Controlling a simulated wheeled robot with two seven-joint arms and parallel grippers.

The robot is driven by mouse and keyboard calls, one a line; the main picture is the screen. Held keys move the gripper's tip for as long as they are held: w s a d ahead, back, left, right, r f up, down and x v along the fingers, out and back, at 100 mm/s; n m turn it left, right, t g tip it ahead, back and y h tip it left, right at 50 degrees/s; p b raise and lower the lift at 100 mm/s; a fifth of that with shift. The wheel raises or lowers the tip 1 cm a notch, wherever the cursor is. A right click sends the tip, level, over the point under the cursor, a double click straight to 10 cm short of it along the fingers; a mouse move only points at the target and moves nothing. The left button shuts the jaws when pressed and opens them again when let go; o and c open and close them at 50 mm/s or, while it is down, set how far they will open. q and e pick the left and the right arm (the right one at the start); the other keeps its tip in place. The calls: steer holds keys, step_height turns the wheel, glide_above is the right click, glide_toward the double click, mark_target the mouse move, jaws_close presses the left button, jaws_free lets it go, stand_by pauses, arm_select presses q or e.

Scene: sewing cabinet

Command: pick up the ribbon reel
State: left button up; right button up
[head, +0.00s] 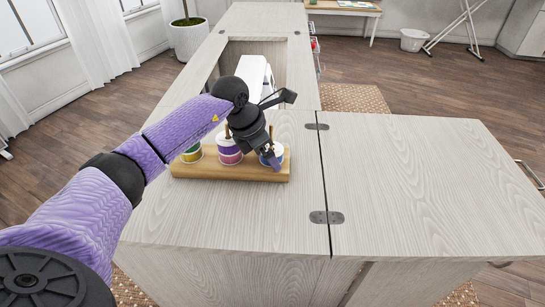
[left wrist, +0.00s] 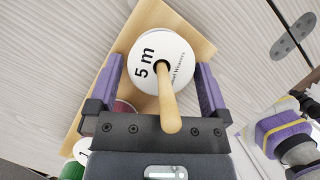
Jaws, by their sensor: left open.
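The ribbon reel on the right end of the wooden rack (head: 230,172) is blue with a white top (head: 279,152). In the left wrist view its white face reads "5 m" (left wrist: 145,73), and a wooden peg (left wrist: 167,105) rises through its centre. My left gripper (head: 270,157) is over this reel, pointing down, and partly hides it in the head view. In the left wrist view its purple fingers (left wrist: 158,68) are open, one on each side of the reel. Contact cannot be told. My right gripper is not in view.
A purple-pink reel (head: 229,152) and a green-yellow reel (head: 192,154) stand on the same rack to the left. A white sewing machine (head: 254,73) sits in the cabinet opening behind. The hinged right panel (head: 420,180) of the cabinet top is clear.

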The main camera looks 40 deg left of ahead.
arm_select(q)
steer(key=shift+r, duration=0.1)
steer(key=shift+c, duration=0.9)
steer(key=c, duration=0.9)
step_height(320, 180, up, 18)
steer(key=p, duration=0.7)
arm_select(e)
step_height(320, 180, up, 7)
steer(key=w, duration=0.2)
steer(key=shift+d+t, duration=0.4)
